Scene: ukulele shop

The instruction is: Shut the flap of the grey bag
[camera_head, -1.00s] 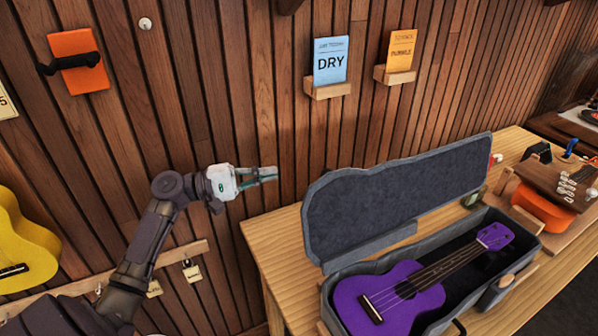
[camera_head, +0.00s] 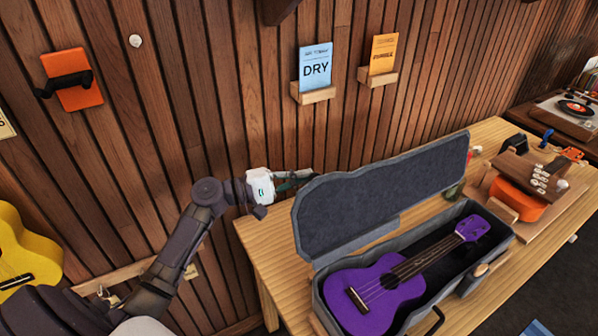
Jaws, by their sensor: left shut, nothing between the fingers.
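The grey bag (camera_head: 408,322) lies open on the wooden table with a purple ukulele (camera_head: 376,290) inside it. Its flap (camera_head: 385,195) stands up along the back side, leaning toward the wall, with its dark lining facing me. My left gripper (camera_head: 312,178) is shut and empty, by the upper left end of the flap. Its fingertips are partly hidden behind the flap's edge; I cannot tell whether they touch it. My right gripper is not in view.
The wooden table (camera_head: 262,240) has bare room left of the bag. An orange instrument (camera_head: 515,200) on a wooden stand and small items are right of it. The slatted wall (camera_head: 240,100) with card holders is close behind. A yellow ukulele (camera_head: 25,255) hangs at left.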

